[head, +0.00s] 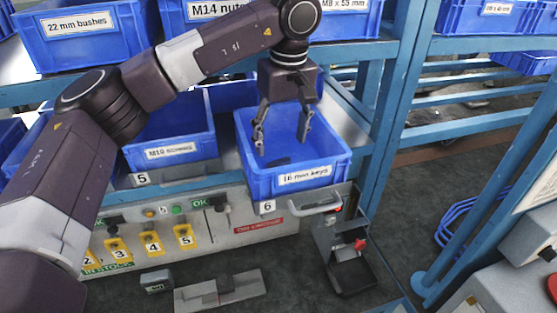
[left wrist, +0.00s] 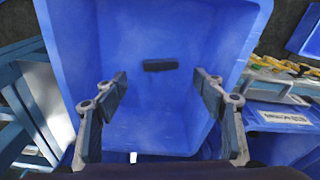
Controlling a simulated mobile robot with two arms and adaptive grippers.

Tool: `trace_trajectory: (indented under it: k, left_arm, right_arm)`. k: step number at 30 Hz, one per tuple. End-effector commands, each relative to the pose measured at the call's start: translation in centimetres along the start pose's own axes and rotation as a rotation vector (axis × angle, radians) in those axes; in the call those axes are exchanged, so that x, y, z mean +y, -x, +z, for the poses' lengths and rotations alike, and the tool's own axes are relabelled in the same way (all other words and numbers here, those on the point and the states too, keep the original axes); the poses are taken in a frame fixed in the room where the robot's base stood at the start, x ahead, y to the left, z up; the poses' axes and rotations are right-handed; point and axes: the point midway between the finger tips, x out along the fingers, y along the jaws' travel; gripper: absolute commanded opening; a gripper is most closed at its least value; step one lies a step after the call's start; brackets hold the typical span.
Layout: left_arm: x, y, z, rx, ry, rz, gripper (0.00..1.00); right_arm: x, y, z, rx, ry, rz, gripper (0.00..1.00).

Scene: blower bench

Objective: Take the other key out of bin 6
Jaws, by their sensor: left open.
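Bin 6 (head: 325,175) is a blue bin labelled 16 mm keys, on the lower shelf in the head view. One dark key (head: 278,162) lies on its floor; in the left wrist view the key (left wrist: 160,65) lies crosswise, apart from the fingers. My left gripper (head: 283,138) points down into the bin's opening, above the key. In the left wrist view its fingers (left wrist: 163,100) are spread wide with nothing between them. My right gripper is not in view.
The bin of M10 screws (head: 170,154) stands left of bin 6. Upper bins, such as the 22 mm bushes bin (head: 80,38), sit close to my left arm. A grey panel (head: 225,232) with numbered yellow tags is below. A handle (head: 316,206) juts out under bin 6.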

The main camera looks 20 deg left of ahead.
Motion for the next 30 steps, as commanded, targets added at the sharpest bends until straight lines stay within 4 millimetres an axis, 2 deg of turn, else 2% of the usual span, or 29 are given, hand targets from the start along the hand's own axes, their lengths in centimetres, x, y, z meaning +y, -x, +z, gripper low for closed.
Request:
trace_trajectory:
  k: [5,11,16,23,30]
  left_arm:
    - [-0.1,-1.0,0.0,-0.001,0.000,-0.001,0.64]
    - [-0.4,-3.5,0.1,-0.001,-0.001,-0.001,0.64]
    - [-0.3,-5.2,0.1,0.000,0.000,0.002,0.64]
    - [-0.3,-5.5,0.1,0.001,0.000,0.004,0.64]
    - [-0.3,-5.5,0.1,0.001,0.000,0.003,0.38]
  right_arm:
    - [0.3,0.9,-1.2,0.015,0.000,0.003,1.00]
    - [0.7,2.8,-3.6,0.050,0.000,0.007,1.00]
    - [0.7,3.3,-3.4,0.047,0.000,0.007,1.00]
    - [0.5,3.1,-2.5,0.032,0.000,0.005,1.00]
    - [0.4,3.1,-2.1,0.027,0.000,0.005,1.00]
